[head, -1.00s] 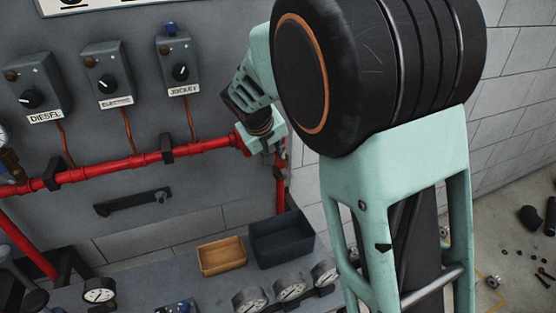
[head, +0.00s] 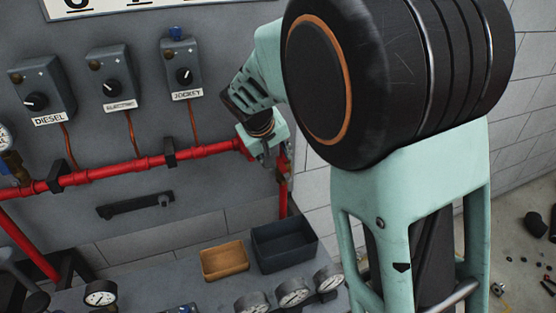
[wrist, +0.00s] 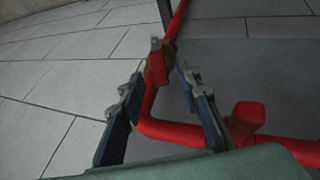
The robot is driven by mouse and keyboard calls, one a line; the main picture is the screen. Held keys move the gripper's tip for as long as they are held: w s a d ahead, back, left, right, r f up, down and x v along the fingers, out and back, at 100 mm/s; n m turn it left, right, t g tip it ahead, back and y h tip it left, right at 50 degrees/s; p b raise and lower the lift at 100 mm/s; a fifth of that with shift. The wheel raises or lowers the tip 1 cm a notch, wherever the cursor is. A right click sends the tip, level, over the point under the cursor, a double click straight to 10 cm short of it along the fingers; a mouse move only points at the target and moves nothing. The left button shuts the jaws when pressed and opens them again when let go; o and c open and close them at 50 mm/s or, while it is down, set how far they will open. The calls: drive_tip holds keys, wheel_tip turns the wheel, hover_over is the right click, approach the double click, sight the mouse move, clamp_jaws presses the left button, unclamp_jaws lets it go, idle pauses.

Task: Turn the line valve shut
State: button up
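The line valve (wrist: 157,66), a red handle on a brass-coloured body, sits on the red pipe in the wrist view. It lies ahead of my gripper (wrist: 160,78), between the directions of its two fingers. The fingers are spread apart with a clear gap, and no grip on the valve shows. In the head view my gripper (head: 266,152) is at the right end of the horizontal red pipe (head: 120,167), near the downward pipe (head: 283,195). The valve is mostly hidden by the gripper there.
Switch boxes labelled DIESEL (head: 42,90), ELECTRIC (head: 112,78) and JOCKEY (head: 182,70) are on the wall above the pipe. A black bar handle (head: 135,206) is below it. A wooden tray (head: 224,262) and dark bin (head: 285,243) stand on the bench, with several gauges in front.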

drive_tip(key=v, duration=1)
drive_tip(key=shift+s+r, duration=0.2)
drive_tip(key=shift+s, duration=0.05)
drive_tip(key=shift+c, duration=0.2)
